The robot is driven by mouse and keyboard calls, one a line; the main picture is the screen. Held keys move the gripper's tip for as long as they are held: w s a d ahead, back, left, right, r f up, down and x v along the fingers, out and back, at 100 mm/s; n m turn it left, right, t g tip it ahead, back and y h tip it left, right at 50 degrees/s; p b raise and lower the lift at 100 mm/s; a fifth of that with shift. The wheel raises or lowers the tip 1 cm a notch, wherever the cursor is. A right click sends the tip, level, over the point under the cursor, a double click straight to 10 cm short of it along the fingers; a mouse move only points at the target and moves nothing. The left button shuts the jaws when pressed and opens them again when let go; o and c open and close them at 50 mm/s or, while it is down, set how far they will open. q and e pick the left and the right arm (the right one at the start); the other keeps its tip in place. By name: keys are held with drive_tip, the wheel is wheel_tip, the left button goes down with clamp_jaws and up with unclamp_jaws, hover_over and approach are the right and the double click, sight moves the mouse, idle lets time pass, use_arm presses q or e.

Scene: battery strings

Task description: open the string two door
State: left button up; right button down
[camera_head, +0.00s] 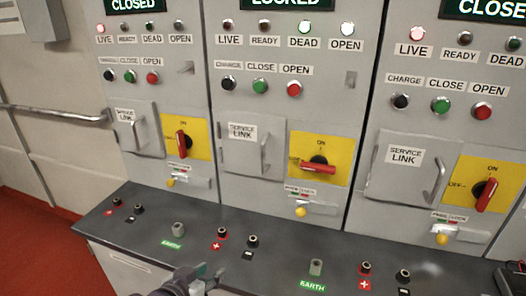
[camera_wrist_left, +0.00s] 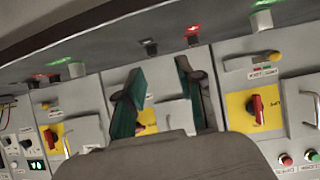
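The middle panel in the head view, under a "LOCKED" display (camera_head: 275,3), has a grey "SERVICE LINK" door (camera_head: 241,150). The door looks shut, with a metal handle (camera_head: 265,153) at its right side. Beside it on a yellow plate, the red rotary switch (camera_head: 318,167) lies horizontal, toward the OFF mark. Below is a yellow knob (camera_head: 301,211). My left gripper (camera_head: 200,275) is at the bottom edge of the head view, over the bench front and apart from the door. In the upside-down left wrist view it (camera_wrist_left: 160,85) is open and empty. My right gripper does not show.
A dark bench ledge (camera_head: 150,215) with several terminals and grey earth posts (camera_head: 316,267) juts out below the panels. The left (camera_head: 142,128) and right (camera_head: 405,172) doors also look shut, their red switches near vertical. A wall handrail (camera_head: 55,113) is at left.

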sight(262, 152)
use_arm(q)
drive_tip(key=w+d+r+m+t+h, duration=0.1)
drive_tip(key=w+d+r+t+h, duration=0.3)
drive_tip(key=r, duration=0.6)
drive_tip(key=w+d+r+m+t+h, duration=0.1)
drive_tip(key=w+d+r, duration=0.1)
drive_tip(key=w+r, duration=0.6)
drive_tip(key=p+x, duration=0.1)
drive_tip(key=x, duration=0.3)
drive_tip(key=p+x, duration=0.1)
drive_tip(key=x, duration=0.3)
drive_tip(key=p+x, duration=0.1)
drive_tip(key=x, duration=0.3)
drive_tip(key=shift+d+r, duration=0.2)
drive_tip(key=shift+r, duration=0.2)
clamp_jaws()
